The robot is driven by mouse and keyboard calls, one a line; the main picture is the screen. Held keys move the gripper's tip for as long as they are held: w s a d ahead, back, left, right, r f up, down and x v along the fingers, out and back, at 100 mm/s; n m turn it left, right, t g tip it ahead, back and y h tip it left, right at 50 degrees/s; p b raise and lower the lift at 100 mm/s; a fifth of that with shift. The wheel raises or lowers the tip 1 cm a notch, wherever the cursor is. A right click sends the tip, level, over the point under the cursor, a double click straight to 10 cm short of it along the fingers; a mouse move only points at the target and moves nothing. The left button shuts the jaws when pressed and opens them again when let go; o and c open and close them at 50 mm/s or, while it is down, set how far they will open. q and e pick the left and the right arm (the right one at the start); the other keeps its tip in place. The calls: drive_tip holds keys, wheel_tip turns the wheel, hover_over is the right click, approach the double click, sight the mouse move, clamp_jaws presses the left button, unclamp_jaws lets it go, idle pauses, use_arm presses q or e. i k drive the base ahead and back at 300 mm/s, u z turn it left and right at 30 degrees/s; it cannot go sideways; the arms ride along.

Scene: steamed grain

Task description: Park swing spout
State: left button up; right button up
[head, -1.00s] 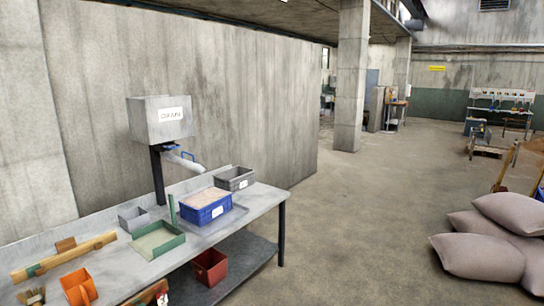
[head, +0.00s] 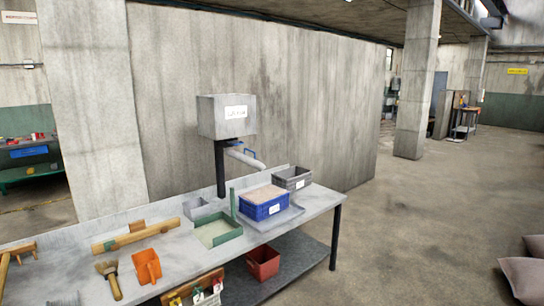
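A grey box hopper (head: 226,117) with a white label stands on a dark post above the back of the workbench. The swing spout (head: 246,158), a pale grey pipe with a blue handle (head: 250,151), comes out under the hopper and slopes down to the right. Its end is above the back of the bench, near a blue crate (head: 264,206) filled with grain and a grey crate (head: 292,178). Neither of my grippers is in view.
The workbench (head: 310,205) also holds a green tray (head: 218,232), a small grey bin (head: 196,208), an orange scoop (head: 147,266) and a brush (head: 109,277). A red bin (head: 263,262) sits on the lower shelf. Sacks (head: 524,277) lie at far right. Floor right of the bench is clear.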

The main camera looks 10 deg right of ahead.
sight(253, 162)
drive_tip(key=z, duration=0.7)
drive_tip(key=i, duration=3.75)
drive_tip(key=u, duration=0.95)
